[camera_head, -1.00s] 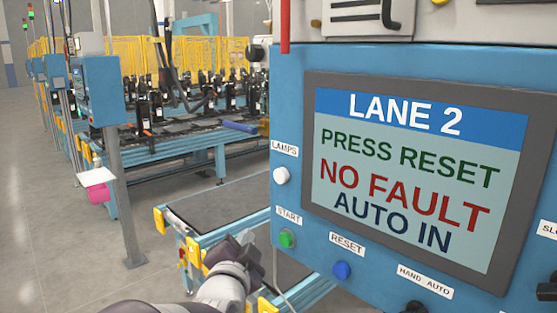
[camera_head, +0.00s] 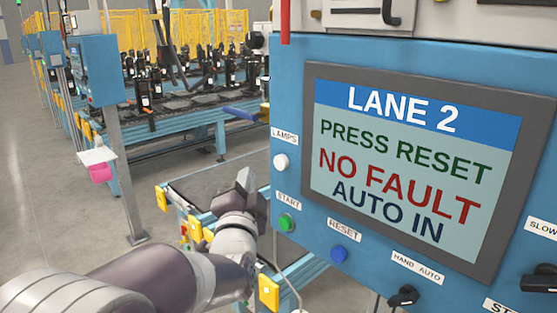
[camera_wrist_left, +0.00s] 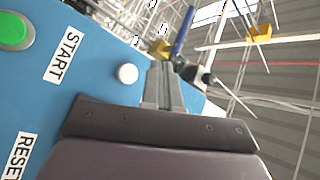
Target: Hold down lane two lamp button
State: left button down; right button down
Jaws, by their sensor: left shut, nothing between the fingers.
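The white lamp button (camera_head: 281,161) sits under the LAMPS label (camera_head: 284,135) on the left edge of the blue lane 2 panel (camera_head: 291,75). My left gripper (camera_head: 246,180) is a little left of and below that button in the head view, apart from it in the picture. In the left wrist view the shut, empty fingers (camera_wrist_left: 163,72) point up beside the white button (camera_wrist_left: 126,73), which is just to their left. I cannot tell the exact gap. My right gripper is not in view.
The panel also has a green START button (camera_head: 286,222), a blue RESET button (camera_head: 339,254) and a black HAND AUTO knob (camera_head: 403,296). The screen (camera_head: 400,165) reads PRESS RESET, NO FAULT, AUTO IN. A conveyor (camera_head: 205,188) lies behind my left arm.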

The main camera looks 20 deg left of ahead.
aim_at(280, 163)
pick_arm(q)
jog(key=shift+w+d, duration=0.35)
jog(key=shift+w, duration=0.45)
jog(key=shift+w+d, duration=0.3)
jog(key=shift+w, duration=0.45)
jog(key=shift+w+d, duration=0.35)
jog(key=shift+w, duration=0.45)
jog(key=shift+w, duration=0.15)
jog(key=shift+w+d, duration=0.15)
jog(key=shift+w, duration=0.15)
jog(key=shift+w+d, duration=0.2)
jog(key=shift+w, duration=0.2)
dwell(0.8)
dwell(1.6)
jog(key=shift+s+a+b, duration=0.35)
jog(key=shift+s+b, duration=0.05)
jog(key=shift+s, duration=0.45)
